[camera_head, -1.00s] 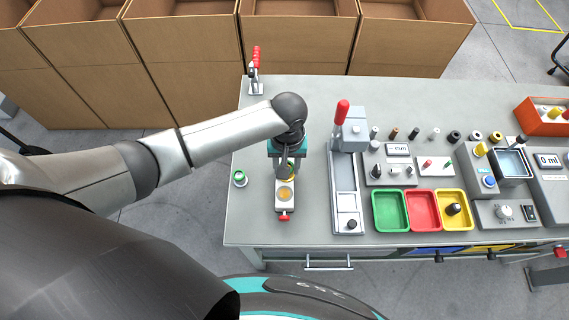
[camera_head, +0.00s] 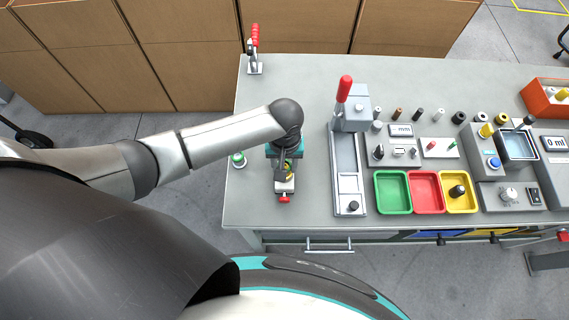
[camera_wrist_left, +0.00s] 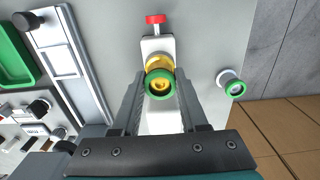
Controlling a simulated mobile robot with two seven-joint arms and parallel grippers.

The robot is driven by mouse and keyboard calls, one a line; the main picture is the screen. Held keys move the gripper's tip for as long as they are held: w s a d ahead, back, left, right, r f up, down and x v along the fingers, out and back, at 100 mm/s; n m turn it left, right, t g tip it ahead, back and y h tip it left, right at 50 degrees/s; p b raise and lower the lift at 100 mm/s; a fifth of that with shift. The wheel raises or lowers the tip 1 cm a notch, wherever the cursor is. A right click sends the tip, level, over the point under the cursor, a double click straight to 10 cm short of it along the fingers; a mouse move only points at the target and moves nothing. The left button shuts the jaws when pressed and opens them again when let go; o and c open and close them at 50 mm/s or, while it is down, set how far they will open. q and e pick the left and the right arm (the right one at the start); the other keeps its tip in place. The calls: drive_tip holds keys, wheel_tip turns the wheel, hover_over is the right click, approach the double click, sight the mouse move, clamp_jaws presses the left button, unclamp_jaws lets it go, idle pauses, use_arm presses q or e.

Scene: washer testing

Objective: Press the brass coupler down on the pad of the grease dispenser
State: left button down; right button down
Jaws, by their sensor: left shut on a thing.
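The grease dispenser (camera_head: 290,187) is a pale block with a red knob (camera_head: 284,199) at its front end, on the left part of the bench. In the left wrist view the dispenser (camera_wrist_left: 150,45) shows its yellow round pad (camera_wrist_left: 157,64), partly covered. My left gripper (camera_head: 286,172) points down over the dispenser. It is shut on the brass coupler (camera_wrist_left: 159,84), which has a green ring around a brass middle. The coupler overlaps the near side of the pad in the wrist view; I cannot tell whether they touch. My right gripper is out of view.
A small white piece with a green ring (camera_head: 238,159) stands left of the dispenser; a red-handled clamp (camera_head: 254,50) stands at the back. A red-lever press (camera_head: 347,150) is close on the right, then green (camera_head: 393,192), red and yellow trays.

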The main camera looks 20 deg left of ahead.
sight(285, 165)
use_arm(q)
drive_tip(key=shift+f+p, duration=0.1)
drive_tip(key=shift+p, duration=0.3)
idle(0.6)
drive_tip(key=shift+f, duration=0.15)
drive_tip(key=shift+f+b, duration=0.4)
drive_tip(key=shift+f, duration=0.35)
drive_tip(key=shift+r, duration=0.1)
idle(0.8)
drive_tip(key=shift+r+p, duration=2.5)
drive_tip(key=shift+p, duration=0.5)
